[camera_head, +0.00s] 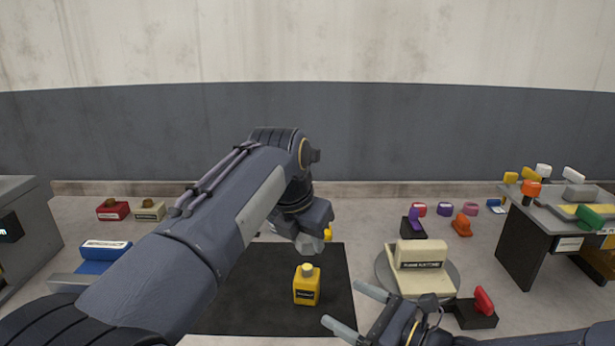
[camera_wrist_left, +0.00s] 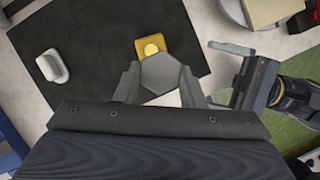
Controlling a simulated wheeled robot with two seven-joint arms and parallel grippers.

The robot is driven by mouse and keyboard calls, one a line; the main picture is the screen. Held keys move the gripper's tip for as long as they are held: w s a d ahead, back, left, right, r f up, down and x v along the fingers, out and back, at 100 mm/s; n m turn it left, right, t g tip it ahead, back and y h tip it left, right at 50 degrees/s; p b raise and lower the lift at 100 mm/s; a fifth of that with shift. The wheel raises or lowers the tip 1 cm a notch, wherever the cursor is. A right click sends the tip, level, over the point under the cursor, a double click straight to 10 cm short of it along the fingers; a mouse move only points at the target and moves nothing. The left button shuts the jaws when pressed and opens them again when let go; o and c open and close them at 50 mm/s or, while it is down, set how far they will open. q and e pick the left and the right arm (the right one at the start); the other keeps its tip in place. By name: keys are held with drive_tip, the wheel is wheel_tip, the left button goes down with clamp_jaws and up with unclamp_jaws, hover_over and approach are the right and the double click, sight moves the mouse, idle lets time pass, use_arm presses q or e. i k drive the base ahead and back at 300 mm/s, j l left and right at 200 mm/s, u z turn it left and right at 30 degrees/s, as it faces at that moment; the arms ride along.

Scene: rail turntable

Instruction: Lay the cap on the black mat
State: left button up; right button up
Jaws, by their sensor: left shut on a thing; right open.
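My right gripper (camera_head: 357,310) is open and empty near the mat's right edge.
A white piece (camera_wrist_left: 52,66) lies on the mat, left of the bottle. A round turntable (camera_head: 455,283) carrying a cream block (camera_head: 420,256) is to the right. A black block with a red piece (camera_head: 484,300) stands nearby. A crowded side table (camera_head: 535,212) is far right. Much of the mat is bare.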

sight(252, 305)
drive_tip(key=k, duration=0.9)
